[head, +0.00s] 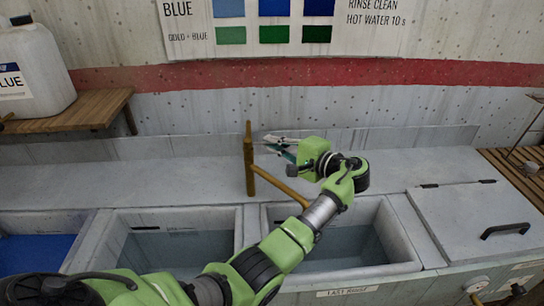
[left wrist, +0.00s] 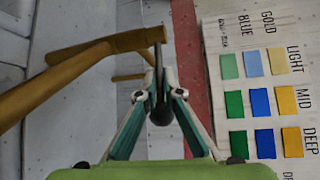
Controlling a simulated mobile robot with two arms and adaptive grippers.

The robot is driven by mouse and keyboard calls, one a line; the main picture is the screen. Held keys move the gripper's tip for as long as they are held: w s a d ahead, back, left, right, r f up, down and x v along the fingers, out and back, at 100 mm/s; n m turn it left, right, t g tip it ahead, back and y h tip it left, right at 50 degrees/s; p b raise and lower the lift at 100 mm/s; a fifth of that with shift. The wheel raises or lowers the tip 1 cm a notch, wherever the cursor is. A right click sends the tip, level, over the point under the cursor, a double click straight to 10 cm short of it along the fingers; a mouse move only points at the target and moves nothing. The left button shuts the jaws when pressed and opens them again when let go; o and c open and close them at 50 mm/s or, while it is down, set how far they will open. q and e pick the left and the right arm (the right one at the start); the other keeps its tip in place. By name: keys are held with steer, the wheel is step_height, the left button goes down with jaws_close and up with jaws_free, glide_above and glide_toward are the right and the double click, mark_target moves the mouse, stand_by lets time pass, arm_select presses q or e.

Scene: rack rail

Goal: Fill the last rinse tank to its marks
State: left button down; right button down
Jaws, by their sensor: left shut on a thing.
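The last rinse tank (head: 397,238) is the open basin at centre right, with a "LAST RINSE" label on its front. Grey-blue water (head: 345,250) stands in it, below the rim; my left arm hides part of it, and I cannot read the level against any marks. A brass-coloured standpipe (head: 249,160) rises behind the tanks, and its spout (head: 280,187) slants out over this tank. My left gripper (head: 283,146) is beside the pipe's upper part. In the left wrist view its fingers are shut on a dark lever (left wrist: 160,100) by the pipe's end. My right gripper is not in view.
A neighbouring tank (head: 238,232) with water and a blue-filled tank (head: 40,250) lie to the left. A grey lid (head: 470,215) with a black handle covers the right end. A white jug (head: 35,70) stands on a wooden shelf. A colour chart (head: 285,25) hangs behind.

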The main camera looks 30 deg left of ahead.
arm_select(q)
steer(key=shift+w+f+n+g+b, duration=0.1)
steer(key=shift+w+n+g+b, duration=0.05)
steer(key=shift+n+g+b, duration=0.2)
steer(key=shift+a, duration=0.15)
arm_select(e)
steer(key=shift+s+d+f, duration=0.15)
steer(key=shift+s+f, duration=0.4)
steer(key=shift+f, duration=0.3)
arm_select(q)
steer(key=shift+r, duration=0.2)
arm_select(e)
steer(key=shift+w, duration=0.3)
arm_select(q)
steer(key=c, duration=2.2)
jaws_free()
steer(key=shift+o, duration=0.2)
steer(key=shift+w+f, duration=0.1)
steer(key=shift+f, duration=0.05)
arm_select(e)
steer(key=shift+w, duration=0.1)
arm_select(q)
steer(key=v, duration=1.2)
steer(key=shift+w+f, duration=0.1)
